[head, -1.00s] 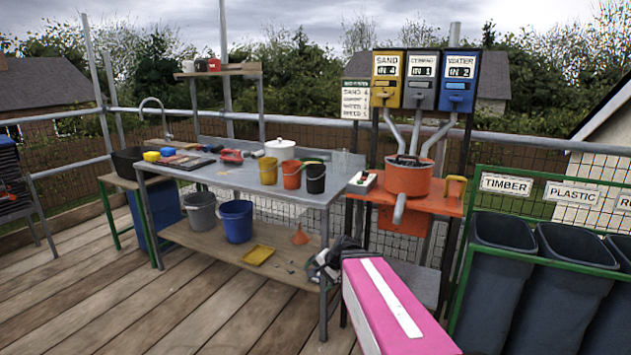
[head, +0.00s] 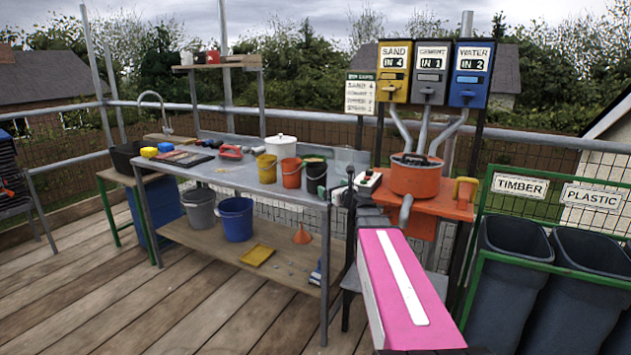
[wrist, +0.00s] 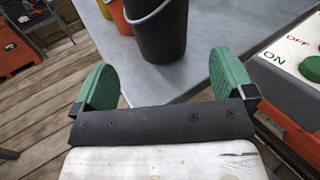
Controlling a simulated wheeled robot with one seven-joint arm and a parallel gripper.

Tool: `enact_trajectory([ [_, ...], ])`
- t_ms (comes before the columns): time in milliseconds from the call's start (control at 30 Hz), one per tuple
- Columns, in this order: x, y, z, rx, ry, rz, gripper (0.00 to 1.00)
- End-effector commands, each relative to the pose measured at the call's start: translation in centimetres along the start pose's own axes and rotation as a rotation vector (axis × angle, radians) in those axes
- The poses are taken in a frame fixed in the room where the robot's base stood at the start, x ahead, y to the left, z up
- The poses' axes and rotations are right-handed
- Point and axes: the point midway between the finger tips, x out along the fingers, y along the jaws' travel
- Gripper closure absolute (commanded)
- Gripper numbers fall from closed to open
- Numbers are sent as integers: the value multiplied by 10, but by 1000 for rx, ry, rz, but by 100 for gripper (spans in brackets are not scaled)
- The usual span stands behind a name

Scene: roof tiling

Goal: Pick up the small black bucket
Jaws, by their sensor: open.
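The small black bucket (head: 316,179) stands upright on the grey workbench (head: 225,176), near its right end. In the wrist view the black bucket (wrist: 160,35) is just beyond my fingers, its top cut off by the frame and its pale wire handle across its front. My gripper (wrist: 166,76) has two green pads spread wide, with nothing between them. It is at the bench's corner, apart from the bucket. In the head view my pink arm reaches toward that corner, and the gripper is small and dark there.
An orange bucket (head: 291,173) and a yellow bucket (head: 266,168) stand left of the black one. A control box with a green button (wrist: 311,68) is close on the right. An orange mixer (head: 416,180) stands behind it. A white pot (head: 281,147) sits behind the buckets.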

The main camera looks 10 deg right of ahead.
Motion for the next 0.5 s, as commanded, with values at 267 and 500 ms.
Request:
enact_trajectory([
  [267,42,0,-1,-3,1,3,0],
  [500,57,0,-2,-4,1,3,0],
])
